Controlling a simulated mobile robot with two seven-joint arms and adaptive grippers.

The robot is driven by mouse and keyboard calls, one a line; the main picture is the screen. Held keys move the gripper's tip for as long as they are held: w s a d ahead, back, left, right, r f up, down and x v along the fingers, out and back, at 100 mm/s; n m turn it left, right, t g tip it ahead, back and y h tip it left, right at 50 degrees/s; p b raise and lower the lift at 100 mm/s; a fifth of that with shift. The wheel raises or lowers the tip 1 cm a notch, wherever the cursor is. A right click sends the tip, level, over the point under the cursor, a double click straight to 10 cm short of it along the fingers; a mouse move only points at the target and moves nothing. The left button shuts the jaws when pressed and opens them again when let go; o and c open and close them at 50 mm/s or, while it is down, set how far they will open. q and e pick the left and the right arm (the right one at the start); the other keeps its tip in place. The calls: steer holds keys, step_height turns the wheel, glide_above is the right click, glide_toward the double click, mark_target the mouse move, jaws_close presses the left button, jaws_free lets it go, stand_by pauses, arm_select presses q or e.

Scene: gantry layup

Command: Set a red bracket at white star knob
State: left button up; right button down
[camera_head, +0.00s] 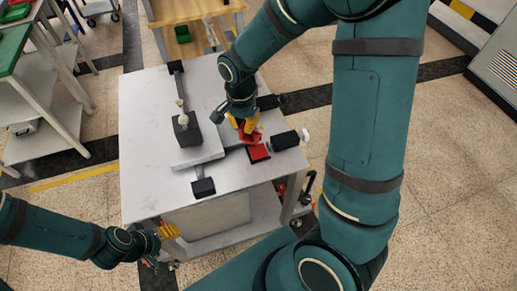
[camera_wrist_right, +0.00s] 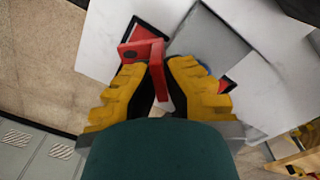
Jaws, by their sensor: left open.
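My right gripper (camera_head: 244,127), with yellow fingers, is over the right part of the table. It is shut on a red bracket (camera_head: 251,138). In the right wrist view the bracket (camera_wrist_right: 143,50) has a plate with a hole, and its leg sits between the fingertips (camera_wrist_right: 162,68). A white knob (camera_head: 306,135) stands out from a black block (camera_head: 284,140) at the table's right edge. Another white knob (camera_head: 181,103) is by a black block (camera_head: 187,128) on the grey plate; their star shape is too small to tell. My left gripper (camera_head: 171,231) is open and empty by the table's front left.
The white table (camera_head: 145,150) carries a raised grey plate (camera_head: 190,157). A red patch with a black border (camera_head: 258,153) lies just in front of the right gripper. Small black blocks (camera_head: 203,187) stand around the plate. The table's left side is clear.

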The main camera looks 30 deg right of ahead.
steer(key=d+f+m, duration=0.1)
steer(key=f+m, duration=0.1)
steer(key=d+f+m+b, duration=0.1)
steer(key=f+m, duration=0.2)
steer(key=d+f+m+b, duration=0.1)
steer(key=f+m, duration=0.2)
steer(key=shift+d+f, duration=0.2)
steer(key=shift+d, duration=0.2)
steer(key=shift+s, duration=0.1)
steer(key=shift+f, duration=0.15)
steer(key=c, duration=1.1)
jaws_free()
steer(key=shift+c, duration=0.2)
